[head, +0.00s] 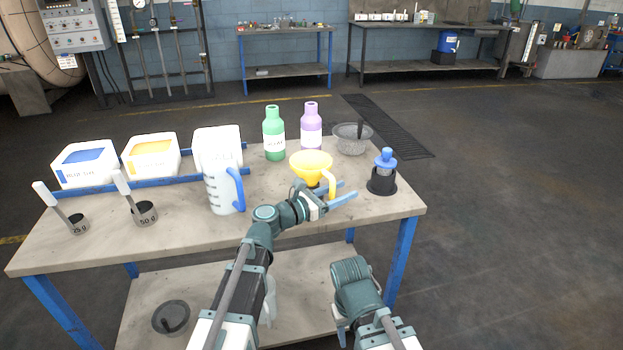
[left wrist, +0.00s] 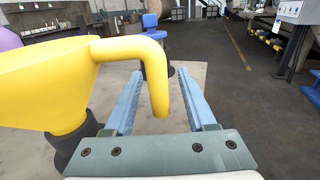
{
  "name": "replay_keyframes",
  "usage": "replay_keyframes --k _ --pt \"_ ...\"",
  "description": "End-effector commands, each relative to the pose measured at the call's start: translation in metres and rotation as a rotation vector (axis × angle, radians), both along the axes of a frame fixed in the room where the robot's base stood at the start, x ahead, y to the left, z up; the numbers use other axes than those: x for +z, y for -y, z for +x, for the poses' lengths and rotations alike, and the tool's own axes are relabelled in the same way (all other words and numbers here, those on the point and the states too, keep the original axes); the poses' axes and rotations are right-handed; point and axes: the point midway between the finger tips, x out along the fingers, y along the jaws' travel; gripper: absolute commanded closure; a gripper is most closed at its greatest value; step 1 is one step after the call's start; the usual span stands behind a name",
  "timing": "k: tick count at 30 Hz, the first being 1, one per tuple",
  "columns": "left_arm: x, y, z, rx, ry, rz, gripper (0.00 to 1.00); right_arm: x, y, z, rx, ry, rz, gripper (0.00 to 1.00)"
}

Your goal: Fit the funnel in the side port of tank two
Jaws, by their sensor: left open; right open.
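The yellow funnel (head: 311,163) sits upright in a dark holder (left wrist: 68,148) on the workbench. Its curved yellow handle (left wrist: 153,72) shows large in the left wrist view. My left gripper (head: 346,192) is open at the funnel, with its blue fingers pointing right. In the left wrist view, the handle's bent end hangs between the two spread fingers (left wrist: 165,100), with gaps on both sides. I cannot pick out tank two's side port; a large rounded vessel (head: 30,45) stands at far left.
The workbench (head: 280,222) holds a white jug (head: 219,190), green (head: 274,135) and purple (head: 311,128) bottles, a wire strainer (head: 351,140) and a blue-topped item (head: 384,165) in a dark holder. White bins (head: 151,155) and scoops stand left. The floor beyond is mostly clear.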

Motion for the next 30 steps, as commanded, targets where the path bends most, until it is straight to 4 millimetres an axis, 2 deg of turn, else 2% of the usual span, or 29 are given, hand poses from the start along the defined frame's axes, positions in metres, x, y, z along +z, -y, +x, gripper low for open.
replay_keyframes --k 1,10,23,30 --pt "0.000 0.000 0.000 0.000 0.000 0.000 0.47 0.000 0.000 0.000 0.000 0.000 0.000 0.50" --pt "0.000 0.000 0.000 0.000 0.000 0.000 1.00 0.000 0.000 0.000 0.000 0.000 0.000 0.50" --pt "0.000 0.000 0.000 0.000 0.000 0.000 1.00 0.000 0.000 0.000 0.000 0.000 0.000 0.50" --pt "0.012 0.000 0.000 0.000 0.000 0.000 1.00 0.012 0.000 0.000 0.000 0.000 0.000 0.50"
